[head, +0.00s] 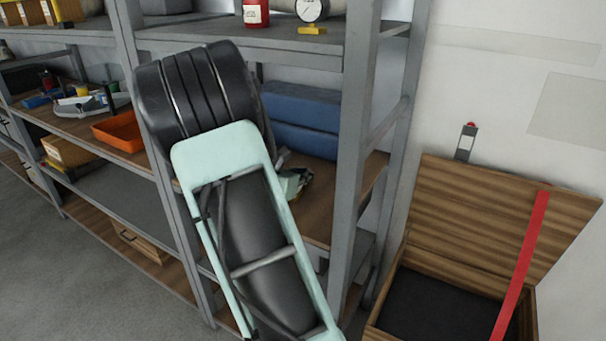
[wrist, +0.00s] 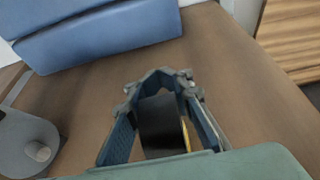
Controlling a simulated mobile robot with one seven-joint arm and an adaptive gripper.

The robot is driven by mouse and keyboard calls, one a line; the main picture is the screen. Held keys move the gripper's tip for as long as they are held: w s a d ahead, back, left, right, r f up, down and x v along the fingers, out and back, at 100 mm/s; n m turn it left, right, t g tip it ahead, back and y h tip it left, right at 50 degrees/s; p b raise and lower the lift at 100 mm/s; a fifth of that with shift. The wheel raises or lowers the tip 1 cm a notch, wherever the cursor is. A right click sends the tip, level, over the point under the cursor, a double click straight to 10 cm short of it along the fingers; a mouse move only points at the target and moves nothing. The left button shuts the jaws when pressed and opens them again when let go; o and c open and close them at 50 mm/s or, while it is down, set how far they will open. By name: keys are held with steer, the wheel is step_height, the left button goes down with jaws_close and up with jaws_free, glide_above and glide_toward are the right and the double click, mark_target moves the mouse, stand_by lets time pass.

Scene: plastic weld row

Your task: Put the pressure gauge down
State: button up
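A pressure gauge (head: 312,10) with a white dial, dark rim and yellow base stands on the upper grey shelf in the head view, cut by the top edge. My gripper (wrist: 160,85) is in the wrist view, over the brown shelf board (wrist: 225,65). Its fingers are closed around a dark object (wrist: 160,125) with a yellow edge on its right. Only part of this object shows, and I cannot tell whether it is a gauge too. I cannot tell whether it touches the board. In the head view my arm hides most of the gripper and the object.
Blue cases (head: 300,105) lie stacked at the back of the brown shelf; they also show in the wrist view (wrist: 100,35). A grey round thing with a knob (wrist: 30,145) is at left. Grey rack posts (head: 357,140) flank the bay. An open wooden chest (head: 480,235) stands right. Board right of the gripper is bare.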

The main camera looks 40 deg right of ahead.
steer(key=o, duration=0.5)
steer(key=shift+a+r+p, duration=0.15)
steer(key=shift+r+p, duration=0.15)
steer(key=p+v, duration=0.1)
steer(key=v, duration=1)
steer(key=shift+s+a, duration=0.25)
